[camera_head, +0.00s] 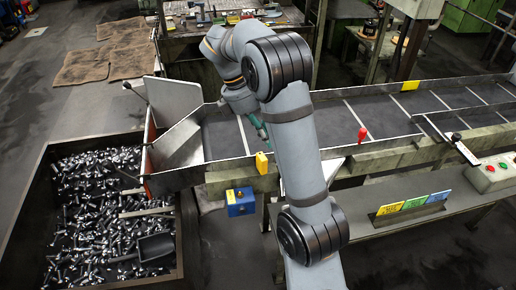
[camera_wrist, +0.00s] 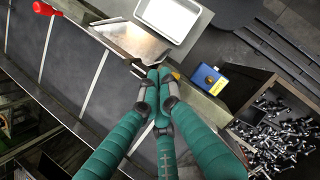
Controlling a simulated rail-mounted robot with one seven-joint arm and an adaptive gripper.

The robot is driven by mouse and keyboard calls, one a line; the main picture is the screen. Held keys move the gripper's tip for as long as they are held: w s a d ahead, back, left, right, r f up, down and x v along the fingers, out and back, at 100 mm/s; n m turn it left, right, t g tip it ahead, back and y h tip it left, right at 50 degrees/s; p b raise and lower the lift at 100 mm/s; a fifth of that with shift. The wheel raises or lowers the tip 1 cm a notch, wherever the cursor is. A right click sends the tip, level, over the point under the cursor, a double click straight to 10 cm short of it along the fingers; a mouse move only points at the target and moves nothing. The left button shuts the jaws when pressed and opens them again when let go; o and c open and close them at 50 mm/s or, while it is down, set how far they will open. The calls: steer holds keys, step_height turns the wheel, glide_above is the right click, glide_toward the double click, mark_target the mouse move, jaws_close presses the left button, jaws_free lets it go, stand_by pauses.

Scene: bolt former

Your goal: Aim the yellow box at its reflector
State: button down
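A small upright yellow box (camera_head: 262,163) stands on the near rail of the conveyor, left of my arm. In the wrist view only a sliver of yellow (camera_wrist: 176,75) shows beside my fingertips. A yellow block (camera_head: 410,85) sits on the far rail; I cannot tell whether it is the reflector. My gripper (camera_head: 261,128) is partly hidden by my arm and hangs over the belt, close to the yellow box. In the wrist view its green fingers (camera_wrist: 157,74) come together at the tips, with nothing visible between them.
A red-topped lever (camera_head: 362,134) rises from the near rail, right of my arm. A blue box (camera_head: 240,202) with a yellow face hangs below the rail. A bolt bin (camera_head: 181,240) stands at left. A white tray (camera_wrist: 175,18) and metal plate (camera_wrist: 131,40) lie near my fingertips.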

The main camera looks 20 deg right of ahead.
mark_target(262, 164)
steer(key=s+d+f+m+y, duration=0.25)
steer(key=d+m+y, duration=0.25)
steer(key=d+m, duration=0.95)
steer(key=w+a+r+m+t+y, duration=0.25)
steer(key=w+a+m, duration=0.2)
steer(key=m, duration=1.05)
steer(key=shift+y, duration=0.45)
steer(key=x, duration=0.3)
steer(key=a+x, duration=0.1)
steer(key=x, duration=0.2)
steer(key=a+r+p+x, duration=0.1)
steer(key=x, duration=0.3)
steer(key=shift+s+a, duration=0.1)
steer(key=shift+s, duration=0.05)
steer(key=shift+a+f, duration=0.1)
steer(key=shift+a, duration=0.3)
steer(key=shift+m, duration=0.25)
